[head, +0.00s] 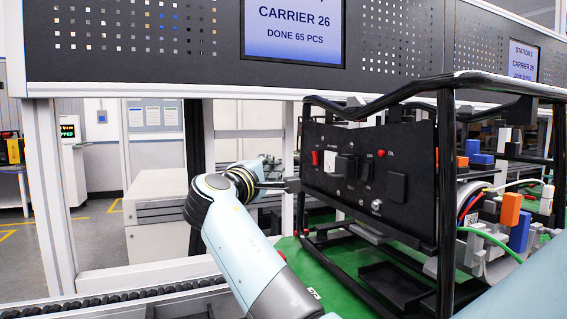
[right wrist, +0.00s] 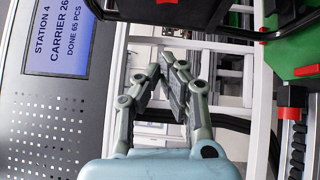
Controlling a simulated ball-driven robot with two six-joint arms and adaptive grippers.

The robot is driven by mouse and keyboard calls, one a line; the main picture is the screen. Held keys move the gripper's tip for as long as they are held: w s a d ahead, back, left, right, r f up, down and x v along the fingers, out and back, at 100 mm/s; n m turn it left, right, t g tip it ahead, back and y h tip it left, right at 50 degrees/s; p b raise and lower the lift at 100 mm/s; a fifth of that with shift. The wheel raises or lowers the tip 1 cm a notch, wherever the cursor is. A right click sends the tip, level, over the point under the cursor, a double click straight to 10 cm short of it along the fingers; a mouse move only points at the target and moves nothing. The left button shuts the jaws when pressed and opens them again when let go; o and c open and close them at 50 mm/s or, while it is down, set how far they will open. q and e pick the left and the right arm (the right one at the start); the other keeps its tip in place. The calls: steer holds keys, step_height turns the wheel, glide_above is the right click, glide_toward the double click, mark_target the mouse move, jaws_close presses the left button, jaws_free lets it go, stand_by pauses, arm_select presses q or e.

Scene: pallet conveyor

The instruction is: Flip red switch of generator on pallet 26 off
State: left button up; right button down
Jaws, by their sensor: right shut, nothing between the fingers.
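The generator's black control panel (head: 408,217) stands inside a black tube frame on a green pallet (head: 300,262), in the head view. A red rocker switch (head: 315,158) is at the panel's upper left; its on or off position is too small to tell. My right gripper (head: 290,185) is shut and empty, with its tips by the panel's left edge, lower than the red switch. I cannot tell whether it touches the panel. In the right wrist view the shut fingers (right wrist: 168,65) point toward the dark frame at the top. My left gripper is not in view.
A screen reading "CARRIER 26" (head: 293,30) hangs above the generator. A red knob (head: 380,153) sits farther right on the panel. Wires and coloured plugs (head: 510,208) are at the generator's right side. A roller conveyor edge (head: 110,299) runs along the lower left.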

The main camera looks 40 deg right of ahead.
mark_target(314, 158)
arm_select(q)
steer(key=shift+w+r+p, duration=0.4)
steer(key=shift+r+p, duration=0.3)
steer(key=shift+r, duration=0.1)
arm_select(e)
steer(key=w+d+r, duration=0.1)
steer(key=w+d, duration=0.1)
steer(key=d, duration=0.9)
steer(key=shift+w+d, duration=0.3)
steer(key=shift+w, duration=0.05)
steer(key=shift+r, duration=0.1)
steer(key=shift+s+d+r, duration=0.1)
steer(key=shift+d+r, duration=0.15)
steer(key=shift+d, duration=0.05)
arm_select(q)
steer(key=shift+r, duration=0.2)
